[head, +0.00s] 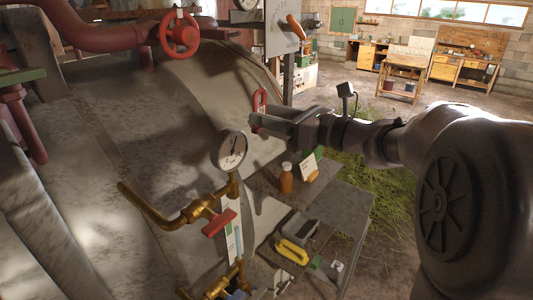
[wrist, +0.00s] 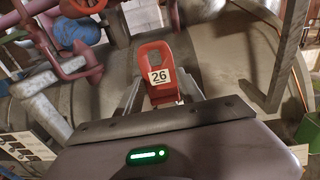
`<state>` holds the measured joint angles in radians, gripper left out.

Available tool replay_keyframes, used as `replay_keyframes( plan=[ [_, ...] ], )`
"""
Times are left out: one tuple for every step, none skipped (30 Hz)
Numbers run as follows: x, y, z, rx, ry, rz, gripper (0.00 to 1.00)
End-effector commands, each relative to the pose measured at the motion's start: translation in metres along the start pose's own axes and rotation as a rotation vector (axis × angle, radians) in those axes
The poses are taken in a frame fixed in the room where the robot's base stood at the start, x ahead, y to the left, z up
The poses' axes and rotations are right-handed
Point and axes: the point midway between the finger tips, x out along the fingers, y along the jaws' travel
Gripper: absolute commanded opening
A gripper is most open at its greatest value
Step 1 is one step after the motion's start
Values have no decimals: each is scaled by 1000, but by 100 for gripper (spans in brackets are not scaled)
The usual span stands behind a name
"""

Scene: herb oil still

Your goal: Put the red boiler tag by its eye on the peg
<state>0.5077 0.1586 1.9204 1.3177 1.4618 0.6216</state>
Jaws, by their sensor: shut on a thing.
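My gripper (head: 256,121) reaches in from the right beside the big grey boiler (head: 150,110). It is shut on the red boiler tag (head: 260,100), which stands up out of the jaws. In the wrist view the red tag (wrist: 155,60) is upright between the two fingers (wrist: 160,92). It bears a white label with the number 26. A dark squarish patch, perhaps its eye, shows above the label. I cannot make out the peg for certain in either view. The boiler wall lies behind the tag, and the gap between them is hard to judge.
A dial gauge (head: 229,150) stands just below left of my gripper. Brass piping (head: 200,208) with a red lever is lower down. A bench (head: 345,215) below holds a brown bottle (head: 286,178) and a yellow-handled tool (head: 292,252). A panel (head: 284,35) with an orange handle stands behind.

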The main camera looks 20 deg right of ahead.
Motion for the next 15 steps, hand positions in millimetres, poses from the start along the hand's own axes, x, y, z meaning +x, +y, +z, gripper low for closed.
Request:
replay_keyframes(
  plan=[
    [-3, 1, 38, -7, -2, -12, 10],
    [-4, 2, 53, -5, -2, -20, 10],
    [-6, 2, 71, -4, -1, -30, 10],
    [-7, 3, 82, -2, -1, -38, 10],
    [-9, 4, 93, -2, -1, -44, 10],
    [-10, 4, 105, 0, 0, -53, 10],
    [-11, 5, 113, 0, 0, -58, 10],
    [-12, 5, 119, 2, 1, -62, 10],
    [-13, 6, 125, 3, 2, -67, 10],
    [-14, 6, 129, 3, 2, -70, 10],
    [-14, 6, 131, 3, 3, -72, 10],
    [-13, 6, 133, 5, 3, -73, 10],
    [-12, 6, 134, 6, 3, -74, 10],
    [-10, 6, 134, 7, 2, -73, 10],
    [-6, 6, 134, 7, 3, -73, 10]
  ],
)
